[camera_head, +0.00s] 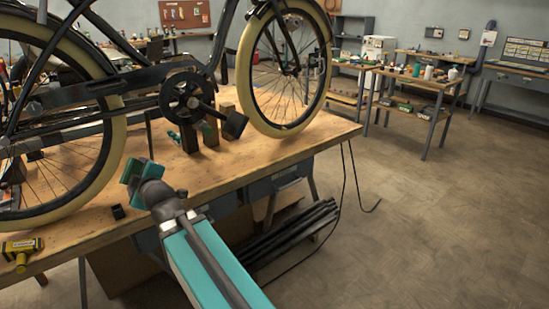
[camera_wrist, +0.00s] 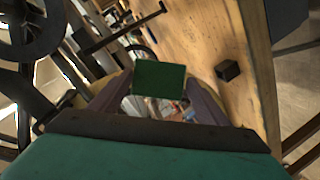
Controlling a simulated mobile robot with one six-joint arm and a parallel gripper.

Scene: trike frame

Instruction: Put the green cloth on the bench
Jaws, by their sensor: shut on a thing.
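My gripper (camera_head: 136,174) reaches over the near side of the wooden bench (camera_head: 290,150), in front of the bike's crank. In the wrist view the green cloth (camera_wrist: 160,78) shows as a dark green, flat square between the two fingers of my gripper (camera_wrist: 158,92). My gripper is shut on it. In the head view I cannot tell the cloth apart from the teal parts of my gripper. The bench top also shows in the wrist view (camera_wrist: 220,45). The cloth appears held over the bench; I cannot tell whether it touches it.
A bike frame with cream tyres (camera_head: 113,150) stands along the bench. A small black block (camera_head: 118,212) and a yellow tool (camera_head: 21,252) lie near the front edge. Wooden blocks (camera_head: 210,135) stand under the crank. The bench's right end is clear.

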